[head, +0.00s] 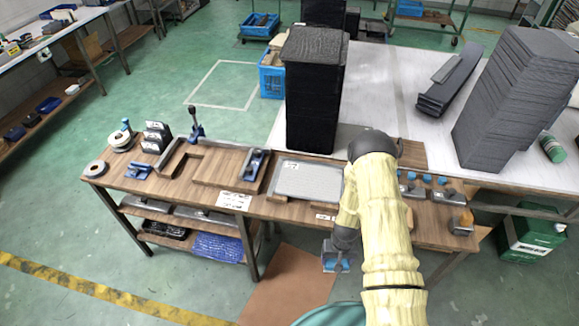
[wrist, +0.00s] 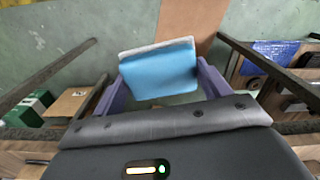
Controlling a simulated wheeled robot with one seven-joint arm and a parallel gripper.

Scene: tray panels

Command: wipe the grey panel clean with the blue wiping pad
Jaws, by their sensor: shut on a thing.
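The grey panel (head: 305,181) lies flat on the wooden workbench, right of the middle. My arm covers its right edge, and any marks on it are too small to tell. My gripper (head: 336,258) hangs in front of the bench's front edge, nearer to me than the panel and apart from it. It is shut on the blue wiping pad (head: 343,265). In the wrist view the purple fingers of my gripper (wrist: 163,82) grip the pad (wrist: 158,72) from both sides. The pad has a pale layer along its far edge.
A tall black stack (head: 314,90) stands just behind the panel. A blue-and-grey tool (head: 255,165) lies left of the panel, and small blue pieces (head: 427,178) lie right of my arm. A brown sheet (head: 290,285) lies on the floor below.

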